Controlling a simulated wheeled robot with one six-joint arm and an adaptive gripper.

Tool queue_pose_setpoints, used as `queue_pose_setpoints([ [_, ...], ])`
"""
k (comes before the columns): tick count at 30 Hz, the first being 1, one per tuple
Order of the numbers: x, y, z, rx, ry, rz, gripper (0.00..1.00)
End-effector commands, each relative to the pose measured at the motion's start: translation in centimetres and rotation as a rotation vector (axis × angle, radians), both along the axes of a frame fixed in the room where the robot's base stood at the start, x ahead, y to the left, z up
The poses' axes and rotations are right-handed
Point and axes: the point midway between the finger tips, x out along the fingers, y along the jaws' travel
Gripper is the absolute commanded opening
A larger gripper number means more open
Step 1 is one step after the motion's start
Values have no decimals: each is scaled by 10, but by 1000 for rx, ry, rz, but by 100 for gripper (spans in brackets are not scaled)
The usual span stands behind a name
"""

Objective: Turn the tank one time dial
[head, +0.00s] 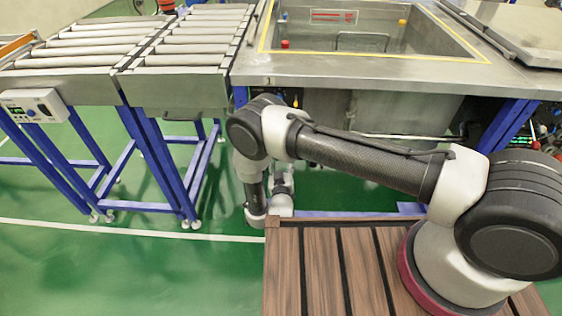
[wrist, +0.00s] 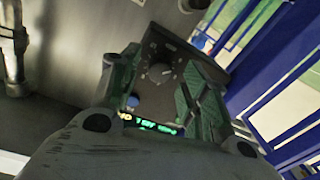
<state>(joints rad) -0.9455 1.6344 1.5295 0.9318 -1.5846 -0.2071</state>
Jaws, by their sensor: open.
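In the wrist view a dark control panel (wrist: 152,50) stands tilted in the picture, with a round grey dial (wrist: 160,72) near its middle. A blue button (wrist: 132,101) and a lit green display (wrist: 148,124) show on the panel nearer to me. My gripper (wrist: 160,80) is open, with one green-padded finger on each side of the dial in the picture. I cannot tell whether either finger touches it. In the head view the steel tank (head: 480,78) is at the top; its dial is not visible there and my arm hangs down in front of it.
Roller conveyors (head: 125,85) on blue legs stand at left, with a white control box (head: 35,106) on their front. A brown slatted deck (head: 320,275) lies under my arm's base. Green floor (head: 110,265) is clear at lower left. Blue frame bars (wrist: 270,95) are close at right in the wrist view.

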Motion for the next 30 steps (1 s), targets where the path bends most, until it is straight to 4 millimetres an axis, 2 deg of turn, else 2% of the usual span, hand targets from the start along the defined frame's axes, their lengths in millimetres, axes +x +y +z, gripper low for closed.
queue_pose_setpoints([
  [9,5,0,0,0,0,0,46],
  [11,5,0,0,0,0,0,37],
  [17,5,0,0,0,0,1,0],
  [30,5,0,0,67,-2,1,0],
])
